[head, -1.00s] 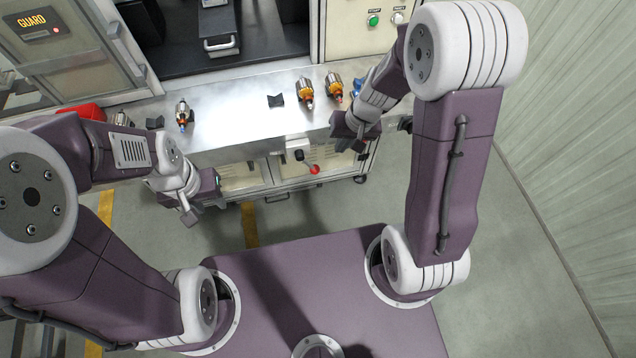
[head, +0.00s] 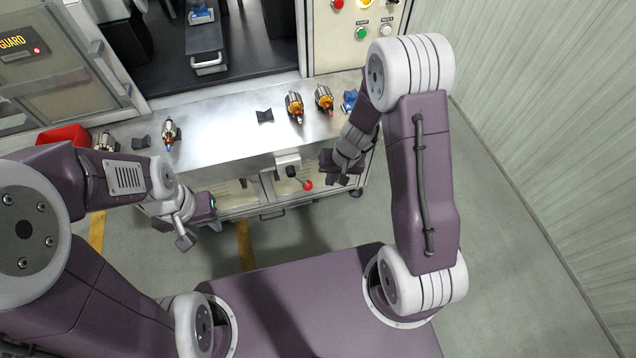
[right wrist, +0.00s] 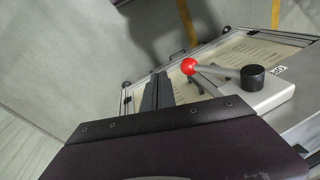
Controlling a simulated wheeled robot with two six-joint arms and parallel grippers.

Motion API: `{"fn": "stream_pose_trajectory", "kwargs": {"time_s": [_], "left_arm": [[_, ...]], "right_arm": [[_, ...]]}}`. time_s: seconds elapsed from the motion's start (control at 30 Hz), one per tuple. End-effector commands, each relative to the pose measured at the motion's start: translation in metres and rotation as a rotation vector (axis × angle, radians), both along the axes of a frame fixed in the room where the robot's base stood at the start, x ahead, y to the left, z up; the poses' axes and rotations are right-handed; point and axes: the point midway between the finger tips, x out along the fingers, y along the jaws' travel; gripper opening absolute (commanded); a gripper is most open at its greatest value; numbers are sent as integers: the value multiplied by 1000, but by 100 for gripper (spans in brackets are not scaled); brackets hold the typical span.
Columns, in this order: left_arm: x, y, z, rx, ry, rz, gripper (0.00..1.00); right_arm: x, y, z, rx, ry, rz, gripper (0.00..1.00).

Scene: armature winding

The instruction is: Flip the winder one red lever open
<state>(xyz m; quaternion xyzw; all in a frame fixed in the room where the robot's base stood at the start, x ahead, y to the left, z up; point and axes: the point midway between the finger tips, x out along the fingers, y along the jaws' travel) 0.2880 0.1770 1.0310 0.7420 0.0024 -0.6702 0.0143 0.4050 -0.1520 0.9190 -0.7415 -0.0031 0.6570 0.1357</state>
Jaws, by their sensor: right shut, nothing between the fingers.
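The red lever (head: 308,185) sticks out from a pale block (head: 287,160) on the front edge of the bench. In the right wrist view its red ball (right wrist: 189,66) ends a grey rod that runs to a black pivot (right wrist: 253,77). My right gripper (head: 334,174) is just right of the ball in the head view. In the right wrist view its fingers (right wrist: 157,92) are shut and empty beside the ball, with a small gap in the picture. My left gripper (head: 184,234) hangs in front of the bench's left part, away from the lever; its jaw state is unclear.
Several armatures stand on the steel bench (head: 220,135), including two copper-coloured ones (head: 294,107) at the right. A black V-shaped rest (head: 265,116) and a red bin (head: 64,137) are there too. The machine panel (head: 345,45) with buttons is behind. Floor in front is clear.

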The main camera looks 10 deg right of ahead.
Motion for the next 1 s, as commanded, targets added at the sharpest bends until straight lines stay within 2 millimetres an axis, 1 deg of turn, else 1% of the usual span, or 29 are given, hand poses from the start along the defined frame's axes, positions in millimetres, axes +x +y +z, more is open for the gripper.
{"fn": "stream_pose_trajectory", "kwargs": {"time_s": [0.03, 0.1, 0.2, 0.3, 0.43, 0.7, 0.8, 0.93, 1.0], "left_arm": [[0, 0, -9, 0, 0, 0, 36], [0, 0, 3, 0, 1, 0, 36], [0, 0, 7, 0, 0, 0, 36], [0, 0, 9, 0, 0, 0, 36], [0, 0, 9, 0, 0, 0, 36], [0, 0, 8, 0, 0, 0, 36], [0, 0, 3, 0, 0, 0, 36], [0, 0, -14, 0, 0, 0, 36], [0, 0, -18, 0, 0, 0, 36]], "right_arm": [[1, 2, -15, -1, 2, 0, 0], [6, 14, -11, 0, 1, 4, 0], [11, 25, -16, -1, 1, 4, 0], [15, 32, -20, 0, 1, 2, 0], [16, 36, -23, 0, 0, 1, 0], [17, 36, -23, 0, 0, 0, 0], [17, 36, -26, 7, 0, 0, 0], [17, 37, -32, 37, -1, -2, 0], [17, 38, -31, 53, 0, -2, 0]]}}
